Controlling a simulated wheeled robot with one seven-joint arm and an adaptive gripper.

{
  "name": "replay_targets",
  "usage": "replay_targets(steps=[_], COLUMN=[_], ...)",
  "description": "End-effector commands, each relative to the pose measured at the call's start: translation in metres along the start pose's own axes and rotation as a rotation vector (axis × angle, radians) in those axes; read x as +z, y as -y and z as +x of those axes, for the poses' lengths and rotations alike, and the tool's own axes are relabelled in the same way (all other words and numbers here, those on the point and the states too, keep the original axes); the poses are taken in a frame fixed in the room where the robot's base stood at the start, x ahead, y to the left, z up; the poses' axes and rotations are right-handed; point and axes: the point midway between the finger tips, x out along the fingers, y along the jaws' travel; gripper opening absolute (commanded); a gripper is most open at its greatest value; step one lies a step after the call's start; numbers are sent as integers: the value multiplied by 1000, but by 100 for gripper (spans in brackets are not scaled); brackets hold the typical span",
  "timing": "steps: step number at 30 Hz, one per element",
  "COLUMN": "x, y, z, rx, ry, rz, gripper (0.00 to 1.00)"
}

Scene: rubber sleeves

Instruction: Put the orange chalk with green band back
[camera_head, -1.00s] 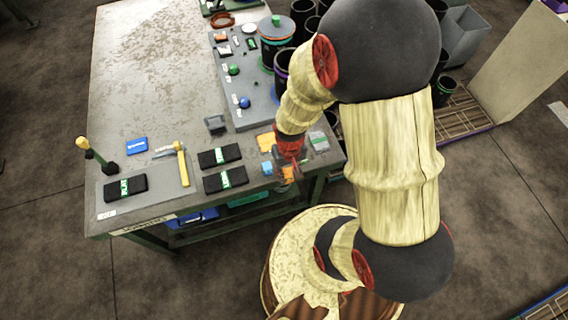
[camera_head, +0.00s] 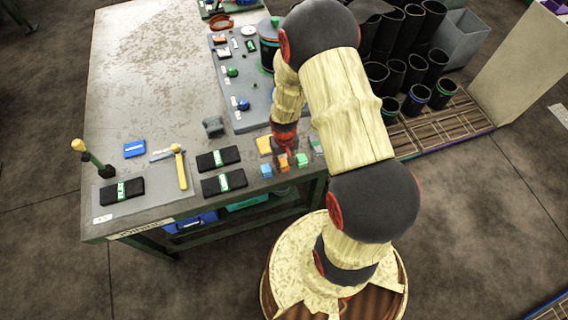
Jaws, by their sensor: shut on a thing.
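A small orange piece (camera_head: 284,163), which looks like the orange chalk, shows right under my gripper (camera_head: 284,156) at the table's near right corner. My gripper points down and is shut on it; the fingers are small and partly hidden. I cannot make out a green band on it. A light blue block (camera_head: 266,171) lies just left of it and a green block (camera_head: 302,159) just right. I cannot tell whether the orange piece touches the table.
A yellow-orange pad (camera_head: 264,145) lies behind the blocks on the table (camera_head: 150,70). Two black packs with green bands (camera_head: 218,159) lie to the left. A grey board (camera_head: 248,105) with small coloured items is farther back. Black sleeves (camera_head: 392,75) stand at the right.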

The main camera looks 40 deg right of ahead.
Motion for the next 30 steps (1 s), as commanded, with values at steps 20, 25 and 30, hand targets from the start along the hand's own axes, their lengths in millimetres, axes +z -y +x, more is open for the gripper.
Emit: replay_targets(steps=[20,25,30], x=[-1,-1,-1], y=[0,0,0], z=[7,7,7], rx=[0,0,0], ry=[-2,-2,-2], rz=[0,0,0], gripper=[40,45,45])
